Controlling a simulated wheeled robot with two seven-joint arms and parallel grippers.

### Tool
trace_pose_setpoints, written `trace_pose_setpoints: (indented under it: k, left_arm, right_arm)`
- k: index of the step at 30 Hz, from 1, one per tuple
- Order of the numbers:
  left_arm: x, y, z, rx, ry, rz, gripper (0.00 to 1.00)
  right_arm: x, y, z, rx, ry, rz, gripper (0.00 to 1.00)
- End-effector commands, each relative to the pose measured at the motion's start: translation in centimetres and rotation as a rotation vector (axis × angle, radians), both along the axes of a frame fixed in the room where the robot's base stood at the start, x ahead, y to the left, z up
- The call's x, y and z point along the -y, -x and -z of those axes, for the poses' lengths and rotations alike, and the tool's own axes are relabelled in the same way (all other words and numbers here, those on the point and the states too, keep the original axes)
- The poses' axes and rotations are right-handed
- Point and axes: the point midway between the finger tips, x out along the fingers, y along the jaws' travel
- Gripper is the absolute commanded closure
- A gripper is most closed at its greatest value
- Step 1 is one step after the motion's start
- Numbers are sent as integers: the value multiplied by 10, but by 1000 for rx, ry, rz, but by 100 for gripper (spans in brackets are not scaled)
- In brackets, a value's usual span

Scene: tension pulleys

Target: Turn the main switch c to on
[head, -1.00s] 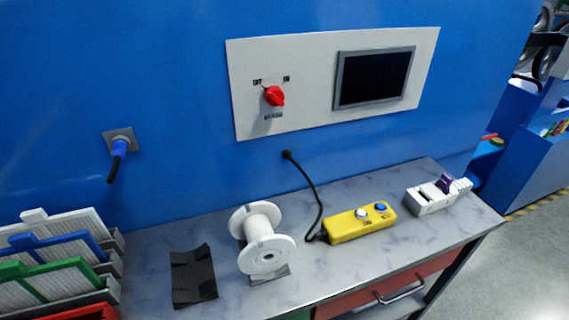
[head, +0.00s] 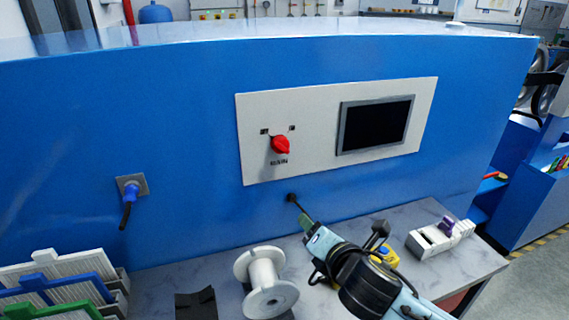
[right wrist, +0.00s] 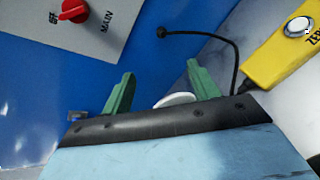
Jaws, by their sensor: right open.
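The main switch is a red rotary knob (head: 280,145) on the white panel (head: 258,108) of the blue machine. Two small labels sit above it, left and right. In the right wrist view the knob (right wrist: 74,11) is at the top left, beside the words OFF and MAIN; it seems turned toward OFF. My right gripper (head: 303,216) is below the panel, apart from the knob. Its green fingers (right wrist: 160,72) are open with nothing between them. My left gripper is not in view.
A dark screen (head: 374,124) is right of the knob. A white spool (head: 265,280), a yellow button box (right wrist: 280,45) with a black cable, and a white device (head: 440,238) stand on the bench. The space before the panel is clear.

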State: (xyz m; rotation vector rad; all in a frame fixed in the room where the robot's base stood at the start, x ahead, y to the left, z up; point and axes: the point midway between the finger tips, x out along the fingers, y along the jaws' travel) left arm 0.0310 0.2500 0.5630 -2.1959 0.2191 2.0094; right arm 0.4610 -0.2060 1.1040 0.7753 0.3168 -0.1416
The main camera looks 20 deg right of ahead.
Motion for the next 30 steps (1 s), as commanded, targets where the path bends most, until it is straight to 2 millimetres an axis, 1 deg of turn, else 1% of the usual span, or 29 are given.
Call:
trace_pose_setpoints:
  k: [1, 3, 6, 10, 13, 17, 20, 30]
  left_arm:
    - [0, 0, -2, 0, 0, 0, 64]
    - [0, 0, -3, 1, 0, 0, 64]
    - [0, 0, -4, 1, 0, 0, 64]
    - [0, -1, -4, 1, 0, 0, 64]
    - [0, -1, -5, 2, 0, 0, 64]
    - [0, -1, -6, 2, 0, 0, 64]
    - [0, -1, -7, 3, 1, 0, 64]
    - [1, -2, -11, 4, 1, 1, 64]
  right_arm:
    - [-1, -11, -25, 76, 169, -70, 40]
    - [-3, -20, -51, 162, 386, -146, 40]
    - [-6, -28, -79, 257, 643, -218, 40]
    - [-9, -33, -101, 332, 860, -262, 40]
    - [-10, -35, -108, 357, 937, -275, 40]
    - [-11, -45, -110, 364, 959, -276, 40]
    - [-13, -60, -110, 363, 955, -276, 40]
    - [-20, -123, -110, 361, 951, -275, 40]
